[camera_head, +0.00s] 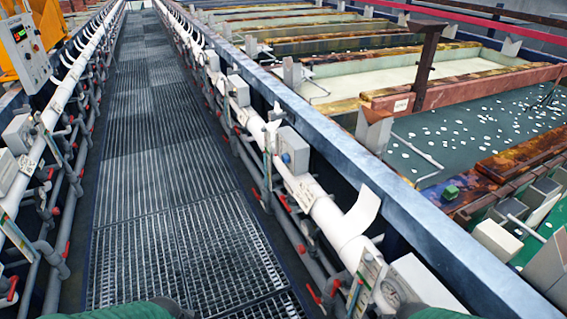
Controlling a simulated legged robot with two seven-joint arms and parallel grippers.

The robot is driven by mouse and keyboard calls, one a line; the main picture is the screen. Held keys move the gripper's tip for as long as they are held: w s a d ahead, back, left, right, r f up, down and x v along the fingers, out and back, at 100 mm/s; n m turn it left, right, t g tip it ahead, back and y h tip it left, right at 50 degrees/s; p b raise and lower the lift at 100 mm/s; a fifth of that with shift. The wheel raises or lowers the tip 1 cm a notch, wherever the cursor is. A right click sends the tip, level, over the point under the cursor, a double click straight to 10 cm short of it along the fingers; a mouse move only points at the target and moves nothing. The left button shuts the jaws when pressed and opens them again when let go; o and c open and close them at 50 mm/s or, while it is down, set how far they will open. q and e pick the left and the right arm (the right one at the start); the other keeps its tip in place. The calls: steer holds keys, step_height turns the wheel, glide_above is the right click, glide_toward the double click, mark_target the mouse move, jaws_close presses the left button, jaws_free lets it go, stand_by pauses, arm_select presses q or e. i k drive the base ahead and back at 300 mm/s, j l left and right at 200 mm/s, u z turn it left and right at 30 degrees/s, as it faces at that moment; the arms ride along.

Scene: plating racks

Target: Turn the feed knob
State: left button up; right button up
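I cannot tell which part is the feed knob. A grey box (294,152) on the right-hand pipe run has a small blue round part (286,158) on its face. A larger pale box (425,284) at the lower right has a round grey fitting (390,292) on its near side. Red valve handles (283,203) line the pipes on both sides. A control panel (25,52) with a lit display and small buttons stands at the upper left. Neither gripper shows; only green parts, probably mine, cut into the bottom edge.
A grated walkway (160,190) runs straight ahead and is clear. White pipes (325,215) border it on both sides. A blue-grey rail (345,145) separates the right-hand pipes from plating tanks (470,130) with dark liquid. A yellow machine (48,22) stands at the upper left.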

mark_target(285, 158)
steer(key=i+j+z, duration=0.4)
steer(key=i+j, duration=1.5)
